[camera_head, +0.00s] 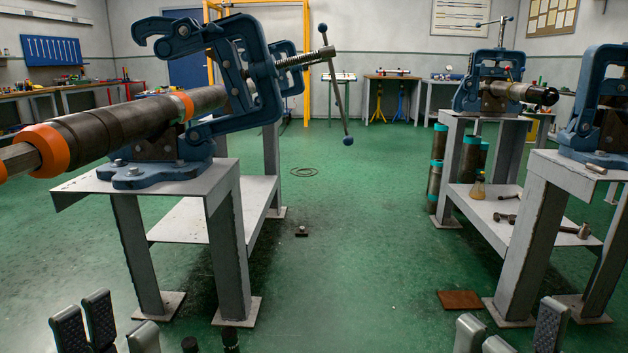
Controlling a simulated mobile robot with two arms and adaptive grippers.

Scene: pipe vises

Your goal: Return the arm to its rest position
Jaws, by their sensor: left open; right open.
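My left gripper (112,330) shows at the bottom left edge of the head view. Its grey padded fingers point up, stand apart and hold nothing. My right gripper (510,335) shows at the bottom edge, right of the middle, also open and empty. Both are in front of the benches and touch nothing that I can see. Their arms are below the picture. A blue pipe vise (262,85) stands on the left metal bench (225,178), its hooked upper frame tilted up. A dark pipe (120,125) with orange bands lies across its base.
A second blue vise (490,75) holds a pipe on the right bench (470,125). Another blue vise (598,110) stands at the right edge on a nearer bench (560,172). Loose tools lie on the lower shelf. The green floor (350,240) between the benches is mostly clear.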

